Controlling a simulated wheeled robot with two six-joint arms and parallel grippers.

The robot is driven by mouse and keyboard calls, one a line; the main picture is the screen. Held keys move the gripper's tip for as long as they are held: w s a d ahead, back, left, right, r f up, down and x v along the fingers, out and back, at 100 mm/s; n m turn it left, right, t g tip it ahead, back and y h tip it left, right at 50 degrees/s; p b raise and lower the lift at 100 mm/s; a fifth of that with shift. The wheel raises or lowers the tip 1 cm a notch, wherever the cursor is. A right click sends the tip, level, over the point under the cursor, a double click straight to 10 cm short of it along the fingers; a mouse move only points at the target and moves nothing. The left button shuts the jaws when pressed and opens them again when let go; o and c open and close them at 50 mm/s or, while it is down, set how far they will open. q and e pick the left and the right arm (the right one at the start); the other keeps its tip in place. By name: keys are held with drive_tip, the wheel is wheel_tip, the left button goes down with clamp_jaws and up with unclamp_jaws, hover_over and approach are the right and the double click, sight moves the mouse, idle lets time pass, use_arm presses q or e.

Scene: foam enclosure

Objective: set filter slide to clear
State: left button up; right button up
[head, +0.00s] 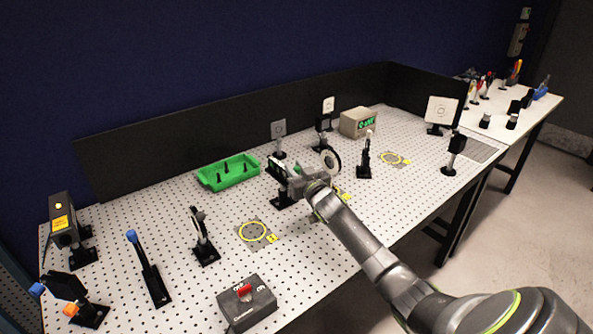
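My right arm reaches in from the lower right, and its gripper (285,179) is at a dark mount in the middle of the perforated table (185,285). This dark mount (284,200) looks like the filter slide holder, with its black base on the table. The gripper covers most of it, so the slide's setting cannot be read. I cannot tell whether the fingers are closed on it or only beside it. My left gripper is not in view.
A round optic (330,160) stands close behind the gripper. A green tray (228,172) lies to its left.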

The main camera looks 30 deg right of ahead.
drive_tip(key=shift+o, duration=1.3)
drive_tip(key=shift+a, duration=0.1)
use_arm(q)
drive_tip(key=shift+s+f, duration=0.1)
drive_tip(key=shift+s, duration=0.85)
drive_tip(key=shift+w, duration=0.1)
use_arm(e)
drive_tip(key=shift+s, duration=0.1)
